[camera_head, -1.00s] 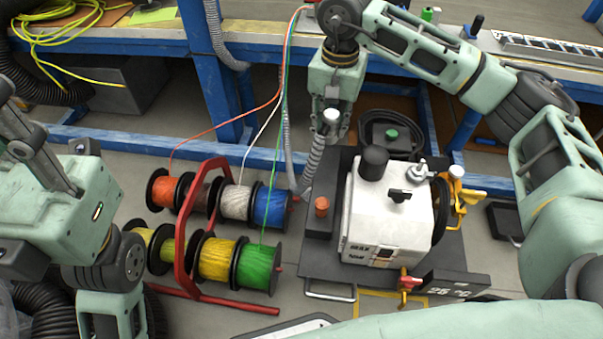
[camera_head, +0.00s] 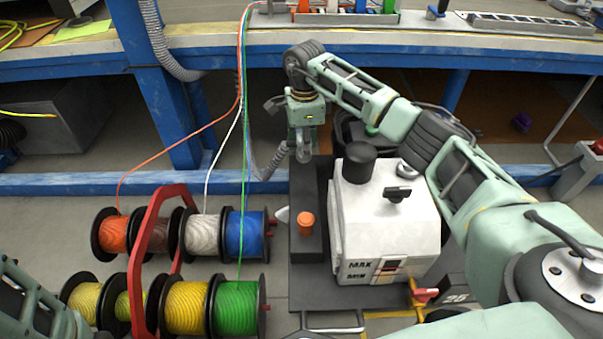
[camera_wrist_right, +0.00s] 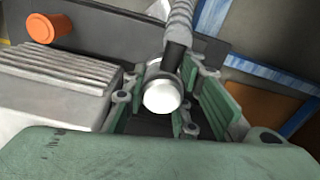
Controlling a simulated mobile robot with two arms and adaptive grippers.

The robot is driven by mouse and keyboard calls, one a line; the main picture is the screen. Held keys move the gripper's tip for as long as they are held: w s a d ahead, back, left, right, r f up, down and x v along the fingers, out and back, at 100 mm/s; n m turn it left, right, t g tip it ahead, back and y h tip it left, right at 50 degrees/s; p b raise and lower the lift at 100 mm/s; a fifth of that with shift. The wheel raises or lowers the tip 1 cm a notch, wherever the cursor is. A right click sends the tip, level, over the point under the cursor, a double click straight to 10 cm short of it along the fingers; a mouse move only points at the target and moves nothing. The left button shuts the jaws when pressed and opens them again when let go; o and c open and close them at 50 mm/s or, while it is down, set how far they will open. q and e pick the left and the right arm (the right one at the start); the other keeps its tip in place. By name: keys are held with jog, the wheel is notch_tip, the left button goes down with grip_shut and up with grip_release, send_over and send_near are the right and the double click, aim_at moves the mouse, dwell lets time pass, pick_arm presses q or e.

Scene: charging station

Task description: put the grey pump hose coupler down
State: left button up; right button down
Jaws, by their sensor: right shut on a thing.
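The grey pump hose coupler (camera_wrist_right: 162,96), with a bright round end, sits between the green fingers of my right gripper (camera_wrist_right: 165,110) in the right wrist view. Its ribbed grey hose (camera_wrist_right: 179,22) runs up from it. In the head view my right gripper (camera_head: 303,152) points down at the back left of the white pump (camera_head: 420,225), above the rear of the dark base. It is shut on the coupler, which is mostly hidden there. I cannot tell whether the coupler touches anything below. Only part of my left arm shows at lower left; its gripper is out of view.
An orange knob (camera_head: 306,222) stands on the dark block left of the pump. Cable spools on a red rack (camera_head: 148,235) stand further left. A blue workbench (camera_head: 410,52) runs along the back. Coloured wires hang from it to the spools.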

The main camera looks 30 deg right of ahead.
notch_tip(320, 180, down, 8)
jog(key=b, duration=0.4)
jog(key=shift+r+b, duration=0.1)
jog(key=shift+b, duration=0.2)
jog(key=shift+r, duration=0.2)
jog(key=shift+f, duration=0.2)
jog(key=c, duration=1.4)
grip_release()
jog(key=shift+c, duration=0.2)
